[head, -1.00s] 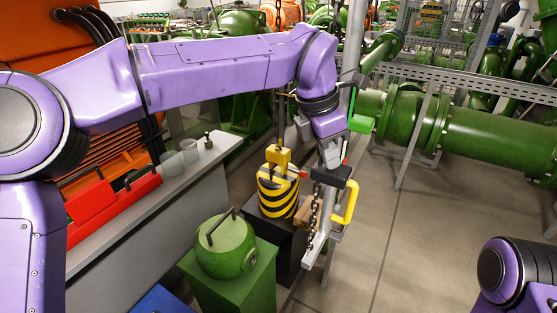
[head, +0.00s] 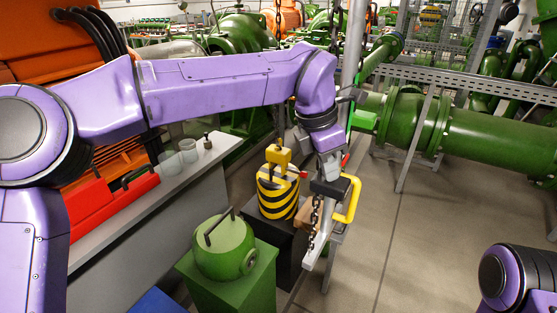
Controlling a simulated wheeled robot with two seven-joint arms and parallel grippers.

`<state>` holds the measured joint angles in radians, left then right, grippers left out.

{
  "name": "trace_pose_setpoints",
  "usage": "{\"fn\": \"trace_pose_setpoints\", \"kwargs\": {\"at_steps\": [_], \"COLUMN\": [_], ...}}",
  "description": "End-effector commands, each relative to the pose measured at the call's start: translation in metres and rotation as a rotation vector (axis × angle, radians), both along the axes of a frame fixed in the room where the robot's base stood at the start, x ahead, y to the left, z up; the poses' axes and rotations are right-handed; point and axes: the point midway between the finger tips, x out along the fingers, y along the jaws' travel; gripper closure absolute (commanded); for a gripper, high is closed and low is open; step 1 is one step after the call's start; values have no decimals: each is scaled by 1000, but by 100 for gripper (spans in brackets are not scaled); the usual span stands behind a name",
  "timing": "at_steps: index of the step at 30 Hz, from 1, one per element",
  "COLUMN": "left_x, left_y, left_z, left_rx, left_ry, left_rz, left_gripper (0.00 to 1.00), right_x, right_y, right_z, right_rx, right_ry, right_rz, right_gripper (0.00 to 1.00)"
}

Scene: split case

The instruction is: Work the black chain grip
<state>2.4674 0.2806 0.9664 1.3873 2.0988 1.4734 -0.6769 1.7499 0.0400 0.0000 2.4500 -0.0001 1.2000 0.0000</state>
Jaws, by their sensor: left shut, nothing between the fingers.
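The black chain grip (head: 329,187) is a dark block beside the grey post, with a dark chain (head: 314,212) hanging below its left end. My left gripper (head: 329,175) comes down from above, and its tip is right at the top of the grip. It is shut with nothing between its fingers. Whether the fingertips touch the grip I cannot tell, as the wrist and fingers overlap it. My right gripper is out of view; only part of my right arm shows at the bottom right.
A yellow handle (head: 352,199) is close to the right of the grip. A yellow-and-black striped hoist block (head: 278,194) stands to the left. A green rounded housing (head: 225,250) sits lower left. Open floor (head: 440,240) lies to the right.

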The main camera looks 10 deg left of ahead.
Motion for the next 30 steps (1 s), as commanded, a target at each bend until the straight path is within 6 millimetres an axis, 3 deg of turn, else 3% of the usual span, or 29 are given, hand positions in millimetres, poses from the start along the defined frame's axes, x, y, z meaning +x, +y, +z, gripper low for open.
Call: {"fn": "trace_pose_setpoints", "kwargs": {"at_steps": [18,26,30], "left_x": [-1,0,0], "left_y": [0,0,0], "left_z": [-32,-26,-13], "left_rx": [3,2,1], "left_ry": [5,2,2], "left_rz": [0,0,0], "left_gripper": [100,100,100], "right_x": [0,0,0], "right_y": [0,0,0], "right_z": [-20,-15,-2], "right_rx": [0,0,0], "right_ry": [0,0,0], "right_rz": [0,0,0], "right_gripper": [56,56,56]}}
